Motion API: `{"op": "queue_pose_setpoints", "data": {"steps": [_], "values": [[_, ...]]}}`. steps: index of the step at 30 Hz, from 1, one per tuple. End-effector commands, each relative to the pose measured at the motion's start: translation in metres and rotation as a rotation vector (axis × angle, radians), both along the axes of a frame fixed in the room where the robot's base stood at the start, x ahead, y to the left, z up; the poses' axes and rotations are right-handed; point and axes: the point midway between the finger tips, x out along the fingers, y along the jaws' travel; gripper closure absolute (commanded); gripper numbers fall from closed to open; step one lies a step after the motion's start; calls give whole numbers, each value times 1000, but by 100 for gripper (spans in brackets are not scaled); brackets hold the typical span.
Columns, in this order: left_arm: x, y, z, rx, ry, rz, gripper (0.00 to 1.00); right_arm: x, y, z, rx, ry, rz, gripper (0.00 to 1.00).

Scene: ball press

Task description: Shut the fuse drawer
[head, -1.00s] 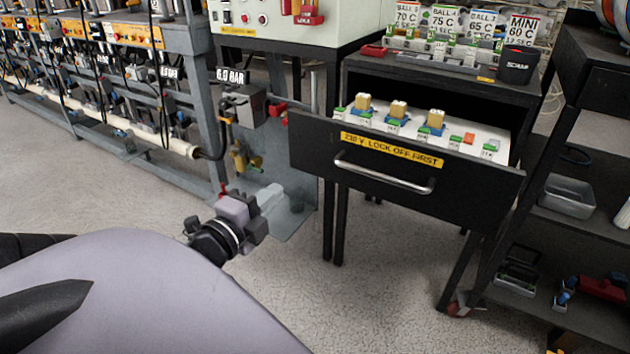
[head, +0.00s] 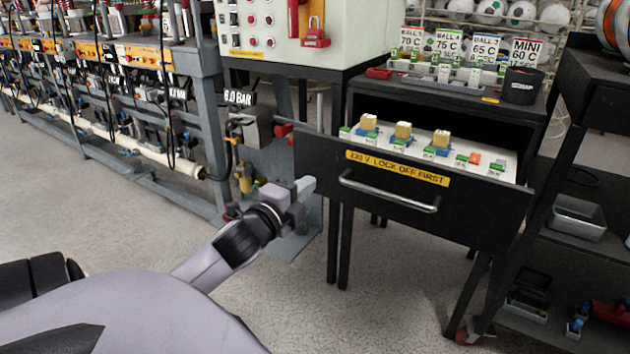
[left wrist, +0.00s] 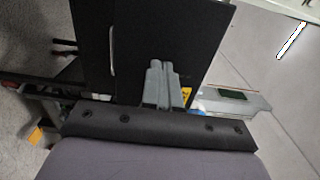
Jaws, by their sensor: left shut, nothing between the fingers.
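The black fuse drawer (head: 400,208) stands pulled out of its cabinet in the head view. Its front carries a yellow lock-off label (head: 397,167) and a silver bar handle (head: 388,192). Several fuse blocks sit on the white tray inside. My left gripper (head: 308,185) is shut and empty, left of the handle and near the drawer front's left end. In the left wrist view, its fingers (left wrist: 160,84) show against a black panel, with the handle to their left; I cannot tell whether they touch it. My right gripper is not in view.
A control cabinet (head: 345,35) with a red padlock stands behind left of the drawer. A black shelf cart (head: 572,130) with trays stands close on the right. A scrap cup (head: 521,84) sits on the cabinet top. The floor in front is clear.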

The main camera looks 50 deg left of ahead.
Motion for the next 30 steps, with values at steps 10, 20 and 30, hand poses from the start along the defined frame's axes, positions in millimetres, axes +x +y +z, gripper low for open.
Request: {"op": "queue_pose_setpoints", "data": {"steps": [10,20,30], "values": [[35,8,-1,-1,0,0,100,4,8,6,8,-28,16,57],[40,9,0,-1,1,-1,100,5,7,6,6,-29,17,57],[45,11,1,-1,0,0,100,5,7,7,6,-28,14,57]]}}
